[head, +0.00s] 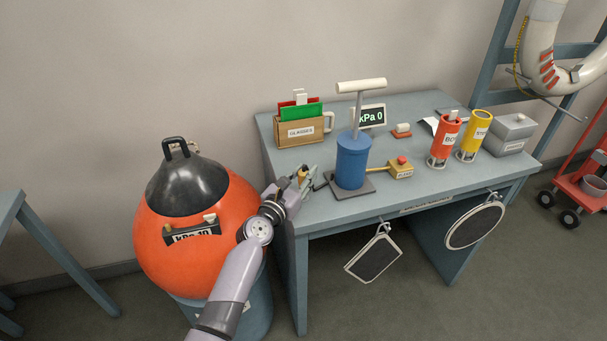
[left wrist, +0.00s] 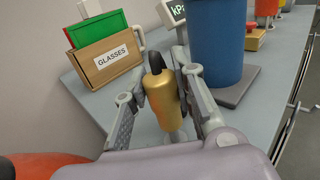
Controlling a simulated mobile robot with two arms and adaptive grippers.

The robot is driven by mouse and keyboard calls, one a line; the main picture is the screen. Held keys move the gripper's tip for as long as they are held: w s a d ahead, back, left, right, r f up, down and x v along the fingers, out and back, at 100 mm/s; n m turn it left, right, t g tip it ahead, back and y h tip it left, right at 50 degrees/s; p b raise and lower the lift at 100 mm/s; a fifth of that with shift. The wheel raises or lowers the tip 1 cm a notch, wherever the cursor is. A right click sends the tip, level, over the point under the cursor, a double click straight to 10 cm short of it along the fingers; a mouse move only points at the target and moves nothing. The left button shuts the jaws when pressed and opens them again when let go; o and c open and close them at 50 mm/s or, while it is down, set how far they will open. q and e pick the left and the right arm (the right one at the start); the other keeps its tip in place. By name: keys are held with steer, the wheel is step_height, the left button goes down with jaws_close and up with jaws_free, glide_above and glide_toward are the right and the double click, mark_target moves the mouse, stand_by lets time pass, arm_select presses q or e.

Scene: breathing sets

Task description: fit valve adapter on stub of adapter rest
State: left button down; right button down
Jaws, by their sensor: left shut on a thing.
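The valve adapter (left wrist: 164,101) is a brass-coloured, tapered piece with a black tip. In the left wrist view it stands nearly upright between the fingers of my left gripper (left wrist: 160,88), which is shut on it. In the head view the adapter (head: 303,172) is a small spot at the table's left front corner, with my left gripper (head: 305,180) around it. A small pale round part (left wrist: 178,136) shows just below the adapter in the wrist view; I cannot tell whether it is the rest's stub or whether they touch. My right gripper is not in view.
A blue pump (head: 352,162) stands close right of the gripper. A brown GLASSES box (head: 300,132) stands behind it. A yellow box with a red button (head: 401,169) lies farther right. An orange ball-shaped vessel (head: 165,245) is left of the table (head: 420,188), near my arm.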

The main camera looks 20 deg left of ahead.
arm_select(q)
steer(key=shift+f, duration=0.2)
steer(key=shift+f+b, duration=1.35)
steer(key=shift+b, duration=0.05)
steer(key=c, duration=1.2)
jaws_free()
steer(key=shift+c, duration=0.2)
steer(key=shift+f, duration=0.1)
steer(key=shift+s, duration=0.1)
steer(key=s+a, duration=0.2)
steer(key=s, duration=0.9)
steer(key=shift+s+a, duration=0.15)
steer(key=shift+s, duration=0.15)
